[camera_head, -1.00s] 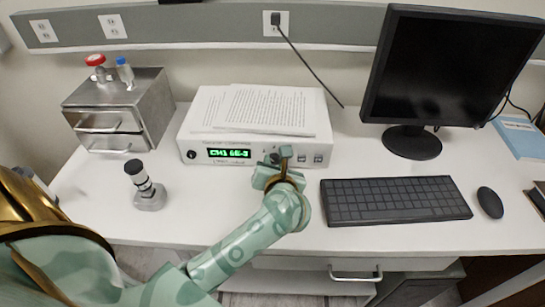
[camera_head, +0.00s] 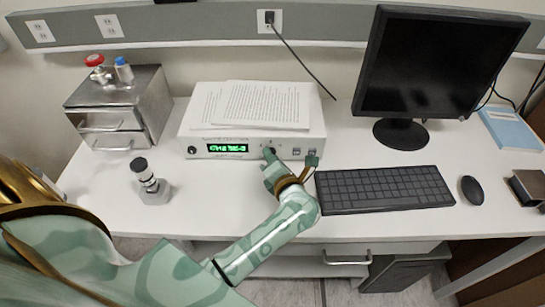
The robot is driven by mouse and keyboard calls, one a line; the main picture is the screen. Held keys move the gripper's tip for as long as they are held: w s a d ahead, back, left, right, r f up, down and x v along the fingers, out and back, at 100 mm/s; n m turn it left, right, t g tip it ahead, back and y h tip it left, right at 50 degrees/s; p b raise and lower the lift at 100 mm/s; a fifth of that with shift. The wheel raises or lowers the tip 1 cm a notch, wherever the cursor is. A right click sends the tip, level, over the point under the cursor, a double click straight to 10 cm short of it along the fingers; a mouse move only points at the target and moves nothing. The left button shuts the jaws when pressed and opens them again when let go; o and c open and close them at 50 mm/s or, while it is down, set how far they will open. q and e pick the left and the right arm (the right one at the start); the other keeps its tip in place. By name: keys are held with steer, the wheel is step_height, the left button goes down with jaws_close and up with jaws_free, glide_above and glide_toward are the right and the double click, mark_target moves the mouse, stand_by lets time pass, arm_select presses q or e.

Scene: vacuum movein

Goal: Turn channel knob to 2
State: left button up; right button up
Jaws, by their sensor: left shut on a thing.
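The white device (camera_head: 227,136) stands at the back of the desk with a lit green display (camera_head: 228,148), whose characters are too blurred to read surely. The channel knob (camera_head: 270,151) is on the front panel to the right of the display, partly covered by a green finger. My left gripper (camera_head: 289,158) is at the panel and shut on the knob, though the contact itself is hard to see. My right gripper is not in view.
Papers (camera_head: 256,104) lie on the device. The keyboard (camera_head: 383,189) and mouse (camera_head: 472,190) are to the right, below the monitor (camera_head: 437,65). A small knobbed stand (camera_head: 152,186) and a metal drawer box (camera_head: 119,112) are to the left.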

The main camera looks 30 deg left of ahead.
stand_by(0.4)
arm_select(q)
steer(key=o, duration=1)
steer(key=shift+d, duration=0.15)
